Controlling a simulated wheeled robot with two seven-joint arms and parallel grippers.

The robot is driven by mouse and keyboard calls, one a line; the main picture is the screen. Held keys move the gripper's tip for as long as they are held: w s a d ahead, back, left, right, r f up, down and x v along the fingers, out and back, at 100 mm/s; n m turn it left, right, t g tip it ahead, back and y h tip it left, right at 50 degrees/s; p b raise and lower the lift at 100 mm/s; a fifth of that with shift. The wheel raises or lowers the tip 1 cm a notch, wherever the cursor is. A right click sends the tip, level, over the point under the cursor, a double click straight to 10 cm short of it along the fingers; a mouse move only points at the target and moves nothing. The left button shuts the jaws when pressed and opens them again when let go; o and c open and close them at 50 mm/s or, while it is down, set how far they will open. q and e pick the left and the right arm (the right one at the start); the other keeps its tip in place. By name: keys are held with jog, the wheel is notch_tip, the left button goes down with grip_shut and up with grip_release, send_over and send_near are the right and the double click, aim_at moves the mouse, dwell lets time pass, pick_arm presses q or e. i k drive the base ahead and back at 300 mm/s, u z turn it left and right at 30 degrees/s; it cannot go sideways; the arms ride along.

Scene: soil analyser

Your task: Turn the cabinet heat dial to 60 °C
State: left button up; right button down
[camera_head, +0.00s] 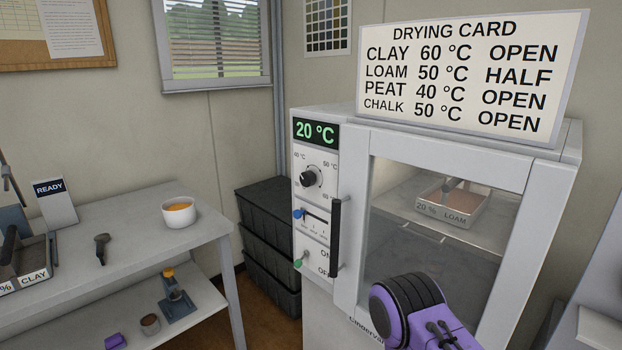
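The drying cabinet (450,143) stands at the right, with a control strip on its left front. Its green display (316,132) reads 20 °C. The black heat dial (311,177) is below the display, ringed by small temperature labels, with 50 °C at its upper right. I cannot tell clearly where its pointer sits. No gripper touches the dial. A purple and black link of my arm (412,308) is low in front of the cabinet door; neither gripper shows.
A blue-knobbed slider (298,214), a green-tipped switch (299,263) and a black vertical door handle (335,238) lie below or beside the dial. The door is shut over a loam tray (462,212). Black crates (274,270) stand left of the cabinet. A drying card (465,75) stands on top.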

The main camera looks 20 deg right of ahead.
aim_at(308, 178)
jog(key=u, duration=0.05)
jog(key=k, duration=0.6)
jog(key=z, duration=0.8)
jog(key=i, duration=0.9)
jog(key=z, duration=0.7)
